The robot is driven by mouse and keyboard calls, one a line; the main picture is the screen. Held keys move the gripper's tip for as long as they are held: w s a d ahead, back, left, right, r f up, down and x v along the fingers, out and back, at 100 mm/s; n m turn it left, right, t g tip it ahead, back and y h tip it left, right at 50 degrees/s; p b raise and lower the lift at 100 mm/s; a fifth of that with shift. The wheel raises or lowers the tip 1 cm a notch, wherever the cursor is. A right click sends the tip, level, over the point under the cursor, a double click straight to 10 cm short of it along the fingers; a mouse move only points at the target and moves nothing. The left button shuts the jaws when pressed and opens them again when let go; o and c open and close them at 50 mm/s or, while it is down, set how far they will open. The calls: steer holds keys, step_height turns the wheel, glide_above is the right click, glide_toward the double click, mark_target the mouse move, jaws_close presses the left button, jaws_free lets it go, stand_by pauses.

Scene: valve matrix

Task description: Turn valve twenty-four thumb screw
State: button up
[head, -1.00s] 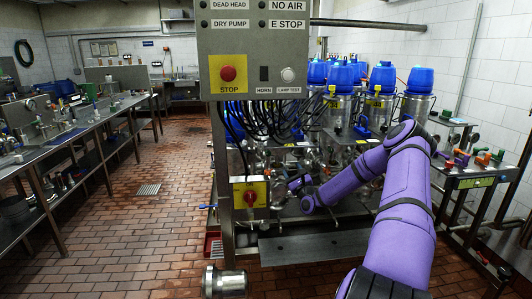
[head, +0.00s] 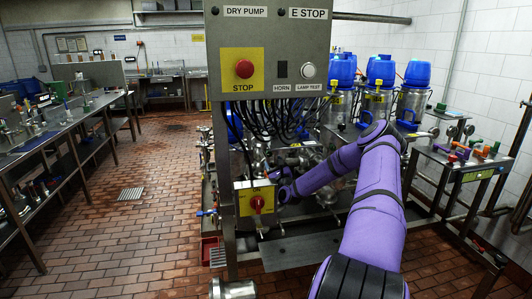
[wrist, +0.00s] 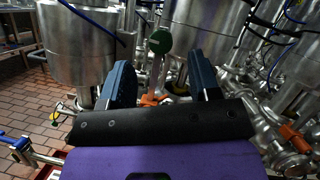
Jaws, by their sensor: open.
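My gripper (wrist: 160,72) is open, with its two dark fingers spread and nothing held between them. In the wrist view, a dark green round knob (wrist: 160,40) on a stem shows between and beyond the fingertips, and an orange handle (wrist: 153,99) shows lower between the fingers. Both look apart from the fingers. I cannot tell which part is valve twenty-four or its thumb screw; no number is readable. In the head view, my purple arm reaches into the pipework, and its end is partly hidden behind the lower yellow-plated switch box (head: 257,203).
A control panel (head: 268,45) on a post stands close in front. Steel tanks with blue tops (head: 379,72) stand behind the pipework. A side table (head: 462,165) with coloured handles is at right, a long bench (head: 85,115) at left.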

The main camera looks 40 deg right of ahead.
mark_target(269, 154)
steer(key=x, duration=0.7)
steer(key=shift+w+d+r, duration=0.15)
steer(key=shift+w, duration=0.2)
steer(key=c, duration=0.9)
steer(key=shift+c, duration=0.2)
